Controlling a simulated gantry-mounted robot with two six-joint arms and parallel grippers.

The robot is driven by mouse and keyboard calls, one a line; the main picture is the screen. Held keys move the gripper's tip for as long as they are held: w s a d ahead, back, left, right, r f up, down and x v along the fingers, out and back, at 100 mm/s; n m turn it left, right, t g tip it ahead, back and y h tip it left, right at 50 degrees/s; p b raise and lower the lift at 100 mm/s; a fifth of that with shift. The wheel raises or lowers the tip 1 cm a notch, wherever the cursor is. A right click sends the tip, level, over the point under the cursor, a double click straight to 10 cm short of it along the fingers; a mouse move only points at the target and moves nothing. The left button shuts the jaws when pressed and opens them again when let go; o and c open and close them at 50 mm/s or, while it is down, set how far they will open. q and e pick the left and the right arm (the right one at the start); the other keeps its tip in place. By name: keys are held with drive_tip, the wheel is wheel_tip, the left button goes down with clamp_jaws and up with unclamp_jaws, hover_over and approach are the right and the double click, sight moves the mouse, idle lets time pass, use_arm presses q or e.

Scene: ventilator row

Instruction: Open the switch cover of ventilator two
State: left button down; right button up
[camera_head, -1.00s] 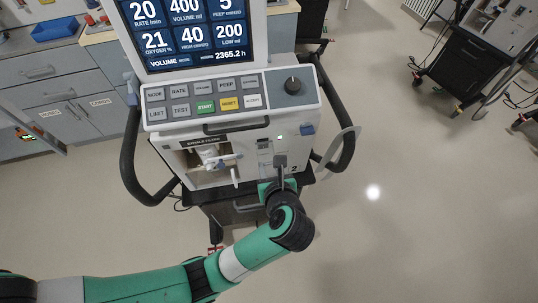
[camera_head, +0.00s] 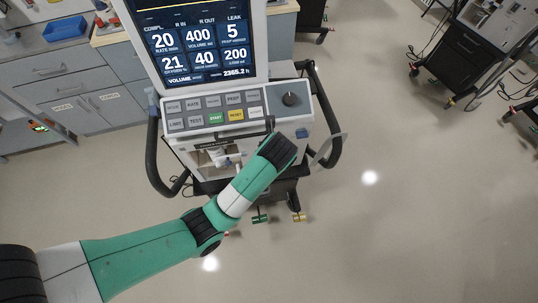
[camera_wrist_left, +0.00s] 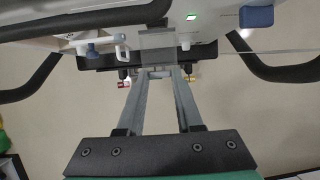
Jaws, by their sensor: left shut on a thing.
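The ventilator (camera_head: 180,145) stands in the upper middle of the head view, its screen lit above the button panel. My left arm reaches up to its front, and my wrist hides the lower right front, including the switch area and the fingertips. In the left wrist view my left gripper (camera_wrist_left: 160,73) has its fingers together on the lower edge of a small grey, see-through plate, the switch cover (camera_wrist_left: 157,44). The cover extends from the fingertips toward the ventilator's front. Its exact angle and the switch behind it cannot be told. My right gripper is in neither view.
Black curved handles flank the ventilator; the right one (camera_head: 333,120) is near my wrist. A blue part (camera_wrist_left: 256,16) and a small green light (camera_wrist_left: 191,16) are close to the cover. Counters stand at the left, another cart (camera_head: 450,65) at the upper right.

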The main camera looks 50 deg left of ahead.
use_arm(q)
drive_tip(key=c, duration=0.6)
unclamp_jaws()
drive_tip(key=shift+o, duration=0.2)
drive_tip(key=p+v, duration=1.1)
drive_tip(key=shift+r, duration=0.3)
drive_tip(key=shift+s, duration=0.1)
